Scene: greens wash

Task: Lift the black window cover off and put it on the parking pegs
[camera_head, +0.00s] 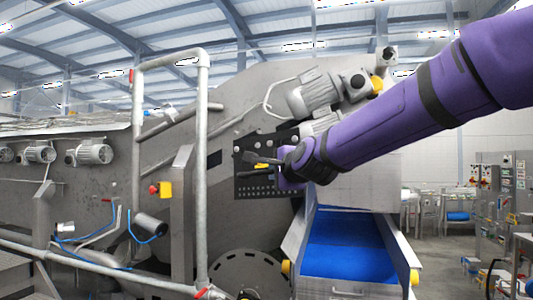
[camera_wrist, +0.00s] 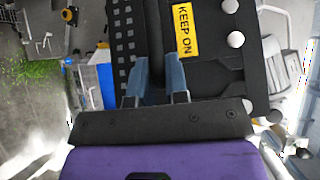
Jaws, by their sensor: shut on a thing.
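The black window cover (camera_head: 246,181) is a dark plate with rows of small holes along its lower part, upright against the grey machine's side in the head view. It fills the upper middle of the wrist view (camera_wrist: 213,62), with a yellow KEEP ON label (camera_wrist: 186,31). My gripper (camera_wrist: 158,68) is shut on the cover, its two fingers either side of a black bar on its face. In the head view my gripper (camera_head: 272,160) reaches it from the right and hides part of it. I cannot make out the window or clearly identify the parking pegs.
A blue chute (camera_head: 345,240) with metal sides lies below my arm. A grey motor (camera_head: 310,92) sits above the cover. A pipe frame (camera_head: 203,150) and a red-and-yellow stop button (camera_head: 164,190) stand left. White round heads (camera_wrist: 235,39) show beside the label.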

